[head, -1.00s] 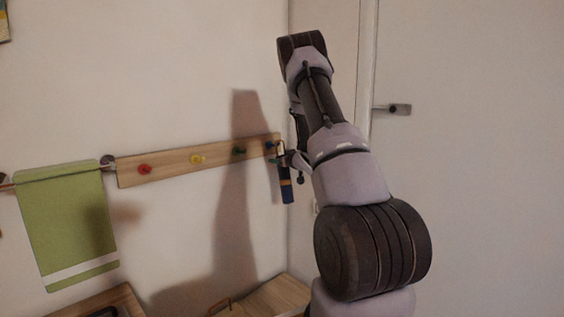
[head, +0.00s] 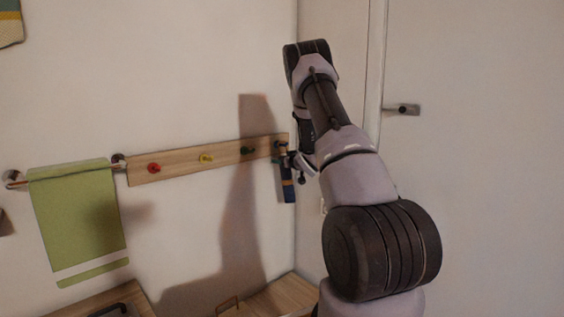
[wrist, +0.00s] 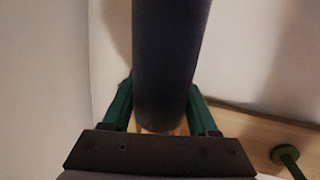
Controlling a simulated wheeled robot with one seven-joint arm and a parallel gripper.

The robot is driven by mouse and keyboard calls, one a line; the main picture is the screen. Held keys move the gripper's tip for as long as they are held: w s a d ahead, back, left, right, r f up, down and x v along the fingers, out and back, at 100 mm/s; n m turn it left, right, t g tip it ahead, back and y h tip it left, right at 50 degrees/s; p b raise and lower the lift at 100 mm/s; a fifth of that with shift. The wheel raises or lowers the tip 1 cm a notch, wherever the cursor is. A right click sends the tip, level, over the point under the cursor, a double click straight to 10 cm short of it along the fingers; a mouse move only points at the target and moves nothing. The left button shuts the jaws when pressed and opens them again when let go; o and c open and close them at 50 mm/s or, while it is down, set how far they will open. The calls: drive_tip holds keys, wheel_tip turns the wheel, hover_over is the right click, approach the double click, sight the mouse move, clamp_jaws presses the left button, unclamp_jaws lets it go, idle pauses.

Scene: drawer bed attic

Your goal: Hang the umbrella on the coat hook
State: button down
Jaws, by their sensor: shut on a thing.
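The umbrella (head: 288,187) is small and dark blue with a tan band. It hangs upright at the right end of the wooden coat-hook rail (head: 180,166). My gripper (head: 291,160) is shut on it near its upper part. In the wrist view the dark umbrella body (wrist: 168,60) stands between my green fingers (wrist: 160,105). I cannot tell whether the handle is around or only in front of that end peg.
A green towel (head: 78,215) hangs on a bar left of the rail. A wooden surface (head: 275,298) lies below. A door with a handle (head: 403,109) is at the right, close to my arm.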

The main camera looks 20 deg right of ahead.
idle(0.3)
drive_tip(key=shift+c, duration=0.4)
unclamp_jaws()
drive_tip(key=v, duration=1.1)
drive_tip(key=s+a+r+m+g+h, duration=0.2)
drive_tip(key=s+r, duration=0.3)
drive_tip(key=r, duration=0.3)
drive_tip(key=s+a+r+m+g+h, duration=0.1)
drive_tip(key=s+a+r+m+h, duration=0.2)
drive_tip(key=r, duration=0.5)
drive_tip(key=s+a+r+g+y, duration=0.1)
drive_tip(key=s+a, duration=0.4)
drive_tip(key=s, duration=0.5)
drive_tip(key=s+a+r+g+y, duration=0.1)
drive_tip(key=s+a+g+y, duration=0.1)
drive_tip(key=s+a, duration=0.4)
drive_tip(key=s+a+r+g+y, duration=0.1)
drive_tip(key=s+a, duration=0.5)
drive_tip(key=s, duration=0.9)
drive_tip(key=shift+s+a+m+g+y, duration=0.25)
drive_tip(key=shift+s+m+g+y, duration=0.05)
drive_tip(key=shift+g+y, duration=0.5)
